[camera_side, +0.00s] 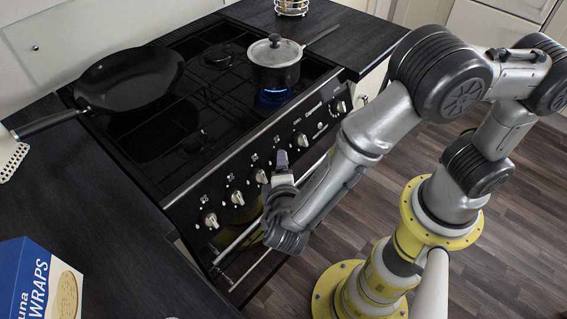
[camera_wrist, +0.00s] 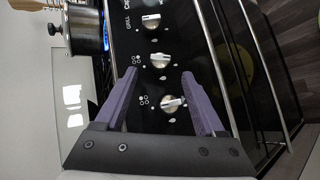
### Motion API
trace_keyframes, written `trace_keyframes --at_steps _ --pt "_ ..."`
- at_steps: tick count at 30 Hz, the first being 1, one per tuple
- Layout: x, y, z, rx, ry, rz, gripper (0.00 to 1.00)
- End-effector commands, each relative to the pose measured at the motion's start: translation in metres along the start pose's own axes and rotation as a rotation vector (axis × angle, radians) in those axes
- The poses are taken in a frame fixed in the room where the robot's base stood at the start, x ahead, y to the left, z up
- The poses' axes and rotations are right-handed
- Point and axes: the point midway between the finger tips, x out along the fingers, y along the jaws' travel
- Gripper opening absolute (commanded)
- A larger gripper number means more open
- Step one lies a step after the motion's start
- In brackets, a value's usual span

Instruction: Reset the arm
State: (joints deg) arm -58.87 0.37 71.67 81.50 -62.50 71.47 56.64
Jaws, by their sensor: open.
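My gripper (camera_side: 282,160) is in front of the cooker's control panel (camera_side: 222,182), near the middle of its row of knobs. In the wrist view my gripper (camera_wrist: 160,73) is open, with its two purple fingers apart and nothing held between them. A silver knob (camera_wrist: 159,61) shows just past the fingertips, and another knob (camera_wrist: 172,104) shows in the gap between the fingers. I cannot tell whether a finger touches the panel. My arm (camera_side: 335,175) reaches down and left from its yellow base.
A lidded pot (camera_side: 276,72) stands on a burner with a blue flame (camera_side: 272,97). A black frying pan (camera_side: 130,78) sits at the hob's left. Oven rails (camera_side: 240,240) run below the knobs. A wraps box (camera_side: 42,285) stands on the dark worktop (camera_side: 90,200). Floor lies right.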

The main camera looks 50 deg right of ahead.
Motion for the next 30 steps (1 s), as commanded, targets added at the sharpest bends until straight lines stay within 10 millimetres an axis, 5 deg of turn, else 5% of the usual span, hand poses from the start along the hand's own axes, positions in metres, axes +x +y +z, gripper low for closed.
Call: trace_keyframes --at_steps 6,17,20,23,27,30 --pt "-0.012 0.000 0.001 0.000 -0.001 0.000 0.71" --pt "-0.005 0.005 0.003 0.017 -0.024 -0.004 0.71" --pt "0.005 0.034 0.003 0.110 -0.060 -0.025 0.71" --pt "0.017 0.088 0.016 0.279 -0.128 -0.066 0.71" --pt "0.026 0.158 0.069 0.537 -0.255 -0.182 0.71" --pt "0.022 0.191 0.118 0.695 -0.324 -0.288 0.71"
